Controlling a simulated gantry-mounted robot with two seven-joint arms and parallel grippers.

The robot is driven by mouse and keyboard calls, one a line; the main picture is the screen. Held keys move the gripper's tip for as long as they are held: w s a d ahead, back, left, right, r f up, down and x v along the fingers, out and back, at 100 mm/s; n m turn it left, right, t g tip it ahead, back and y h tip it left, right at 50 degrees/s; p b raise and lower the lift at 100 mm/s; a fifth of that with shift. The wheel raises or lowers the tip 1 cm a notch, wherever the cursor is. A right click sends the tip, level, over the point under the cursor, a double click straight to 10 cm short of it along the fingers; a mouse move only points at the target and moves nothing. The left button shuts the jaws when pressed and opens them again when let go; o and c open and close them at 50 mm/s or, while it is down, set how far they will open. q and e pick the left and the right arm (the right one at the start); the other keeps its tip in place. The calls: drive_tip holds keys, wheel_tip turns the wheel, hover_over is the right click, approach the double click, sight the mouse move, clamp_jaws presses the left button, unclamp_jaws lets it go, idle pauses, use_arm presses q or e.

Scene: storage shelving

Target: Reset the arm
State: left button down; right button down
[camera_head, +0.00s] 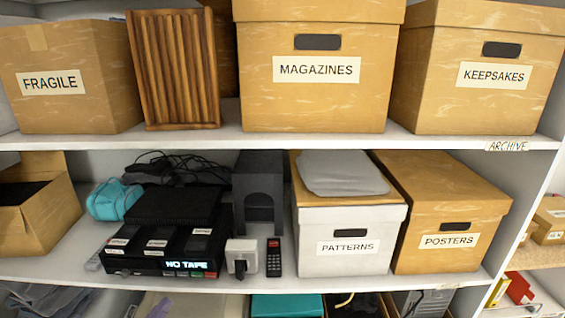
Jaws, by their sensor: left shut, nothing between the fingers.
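I make out neither of my arms in the head view, and no gripper or fingertip can be told apart from the shelf contents. The view is filled by a white shelving unit with an upper shelf (300,141) and a middle shelf (60,268). Nothing in view is visibly held.
Boxes marked FRAGILE (70,110), MAGAZINES (315,110) and KEEPSAKES (460,115) fill the upper shelf. Below stand a black tape device (160,245), a small grey-white box (242,255), a remote (273,258), and boxes marked PATTERNS (348,265) and POSTERS (450,258).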

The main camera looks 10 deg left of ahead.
use_arm(q)
drive_tip(key=s+d+f+n+g+y+p, duration=0.5)
drive_tip(key=s+d+f+g+y, duration=0.25)
drive_tip(key=s+d, duration=0.3)
drive_tip(key=s+d+r+g+y+p, duration=0.1)
drive_tip(key=s+g, duration=0.3)
drive_tip(key=s, duration=0.6)
drive_tip(key=s+d+r+g+y+p, duration=0.1)
drive_tip(key=s+d+g, duration=0.2)
drive_tip(key=s, duration=0.8)
drive_tip(key=shift+r+g, duration=0.4)
drive_tip(key=shift+g, duration=0.75)
drive_tip(key=shift+d, duration=0.1)
